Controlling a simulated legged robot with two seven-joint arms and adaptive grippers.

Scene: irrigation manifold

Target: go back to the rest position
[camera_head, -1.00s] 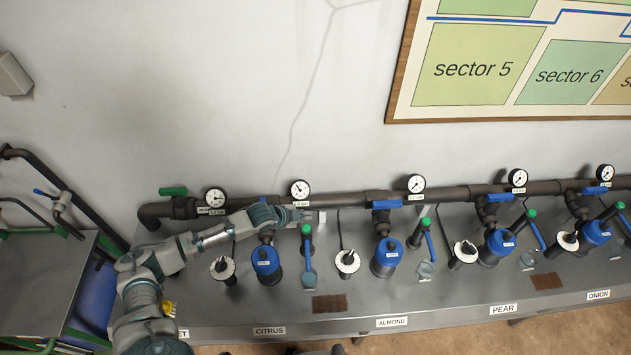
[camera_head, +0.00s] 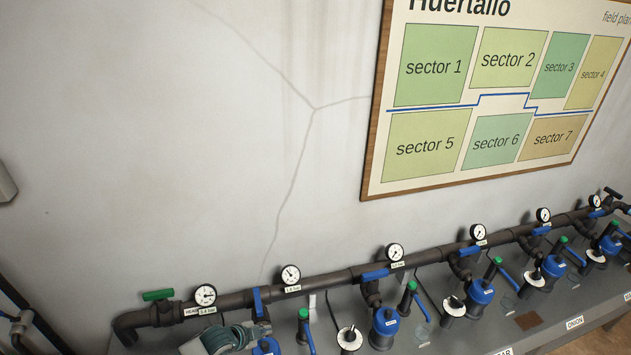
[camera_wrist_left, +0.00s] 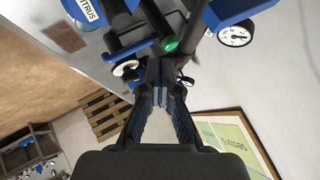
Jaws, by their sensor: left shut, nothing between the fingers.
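My right gripper is in neither view.
The dark manifold pipe (camera_head: 330,280) runs along the wall with gauges (camera_head: 205,295), blue-handled valves and blue filters (camera_head: 384,325) over a grey bench (camera_head: 470,338). A green handle (camera_head: 157,295) is at the left end. The wall above is clear up to the sector board (camera_head: 372,110).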

